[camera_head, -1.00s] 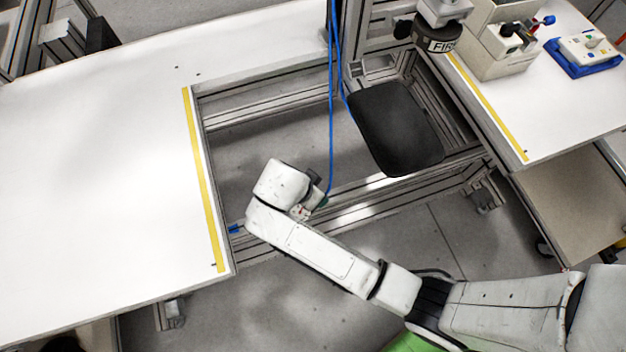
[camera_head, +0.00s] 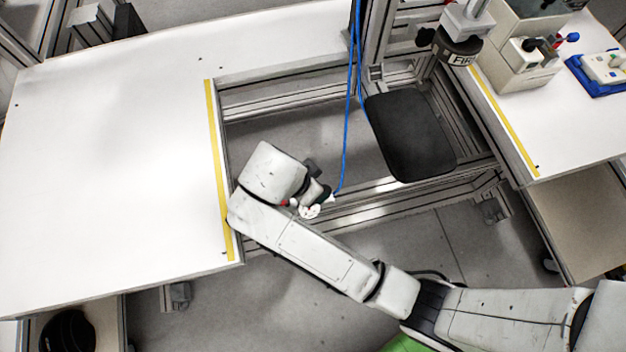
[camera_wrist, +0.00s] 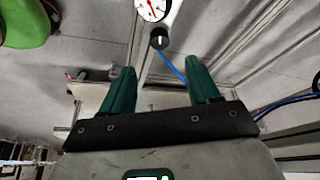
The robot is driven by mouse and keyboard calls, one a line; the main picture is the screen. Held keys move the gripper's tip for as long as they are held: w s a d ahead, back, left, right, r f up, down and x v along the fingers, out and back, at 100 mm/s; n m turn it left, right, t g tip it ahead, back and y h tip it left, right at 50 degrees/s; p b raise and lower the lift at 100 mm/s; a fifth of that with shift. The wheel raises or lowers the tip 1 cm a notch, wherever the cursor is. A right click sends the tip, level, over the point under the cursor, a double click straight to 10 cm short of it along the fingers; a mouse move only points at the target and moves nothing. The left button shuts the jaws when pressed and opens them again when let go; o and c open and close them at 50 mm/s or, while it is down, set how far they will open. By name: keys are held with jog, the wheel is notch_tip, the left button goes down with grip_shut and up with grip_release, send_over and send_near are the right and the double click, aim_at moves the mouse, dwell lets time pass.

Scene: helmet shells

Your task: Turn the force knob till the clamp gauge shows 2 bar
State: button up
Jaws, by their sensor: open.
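In the wrist view, the clamp gauge (camera_wrist: 152,8) is a round white dial with a red needle, cut off by the top edge. Its reading is too small to tell. Just below it is the force knob (camera_wrist: 158,40), small, round and black with a pale mark on it. A blue hose runs down from beside it. My gripper (camera_wrist: 160,76) has its two green fingers spread, with nothing between them. The knob lies ahead of the fingertips, roughly centred between them in the picture and apart from them. In the head view my arm hides most of my gripper.
A white bench (camera_head: 110,170) with a yellow edge strip stands left of an open aluminium frame (camera_head: 370,205). A black pad (camera_head: 410,135) hangs over the frame. Another bench (camera_head: 560,130) at right bears a beige device (camera_head: 525,80) and a blue tray (camera_head: 600,88).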

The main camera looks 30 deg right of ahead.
jog(key=d+r+m+y+p, duration=0.2)
jog(key=d+m+y+p, duration=0.25)
jog(key=p, duration=0.65)
jog(key=shift+n, duration=0.45)
jog(key=f, duration=0.3)
jog(key=f+b, duration=0.1)
jog(key=f, duration=0.7)
jog(key=shift+w+f, duration=0.2)
jog(key=shift+w, duration=0.1)
jog(key=c, duration=1)
